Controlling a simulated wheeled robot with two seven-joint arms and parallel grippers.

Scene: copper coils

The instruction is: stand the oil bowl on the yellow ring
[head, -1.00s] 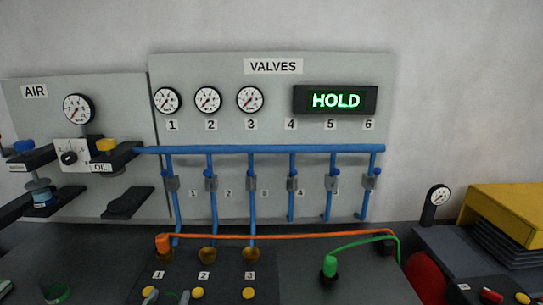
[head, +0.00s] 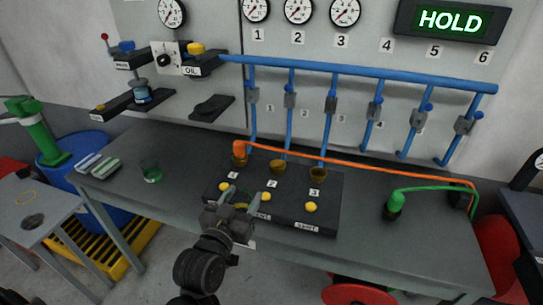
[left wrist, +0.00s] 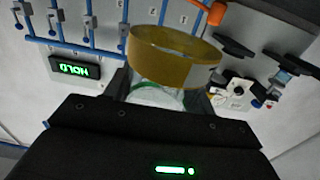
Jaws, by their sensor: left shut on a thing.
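My left gripper (head: 236,203) is in front of the table, over its front edge, and is shut on an amber bowl, taken as the oil bowl. In the left wrist view the bowl (left wrist: 175,55) fills the space ahead of the jaws, with a clear part below its amber band. In the head view the fingers and wrist mostly hide it. My right gripper is not in view.
A black block (head: 330,212) with yellow buttons and several amber cups stands on the dark table. A green pump-like stand (head: 35,130) and blue barrel (head: 80,180) are near the small table (head: 45,220).

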